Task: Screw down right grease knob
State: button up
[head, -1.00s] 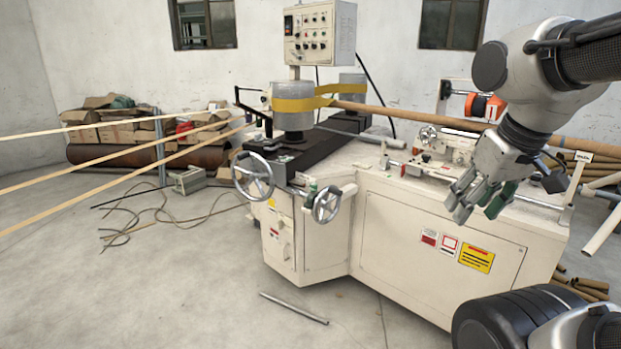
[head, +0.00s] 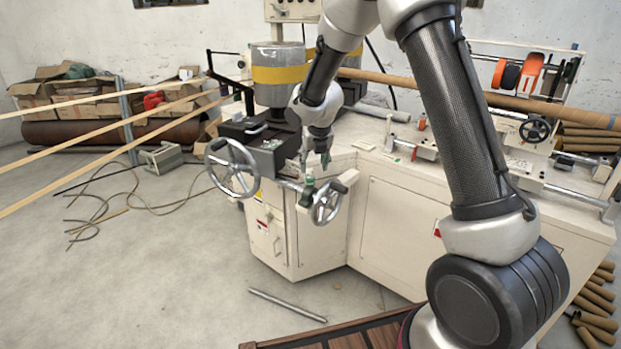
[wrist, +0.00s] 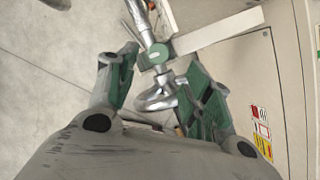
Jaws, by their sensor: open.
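A small green-capped knob (head: 309,184) stands upright on the metal shaft next to the smaller right handwheel (head: 326,203). I take it for the grease knob. In the wrist view its round green top (wrist: 184,44) shows beyond my fingertips, on the silvery shaft. My gripper (head: 315,165) points down just above the knob, with fingers apart and nothing held. In the wrist view my gripper (wrist: 165,78) spreads its green-padded fingers left and right, with the knob top ahead of the gap, not between the pads. The handwheel's curved metal rim (wrist: 157,97) shows between the fingers.
A larger handwheel (head: 232,167) is to the left on the same shaft. The cream machine cabinet (head: 395,225) stands behind and to the right. A metal rod (head: 287,305) and a wooden slatted surface (head: 345,338) are low in front. Open floor (head: 150,280) lies left.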

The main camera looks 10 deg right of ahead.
aim_at(311, 177)
jog(key=x, duration=0.8)
jog(key=shift+a+f, duration=0.1)
jog(key=shift+a, duration=0.05)
jog(key=c, duration=1)
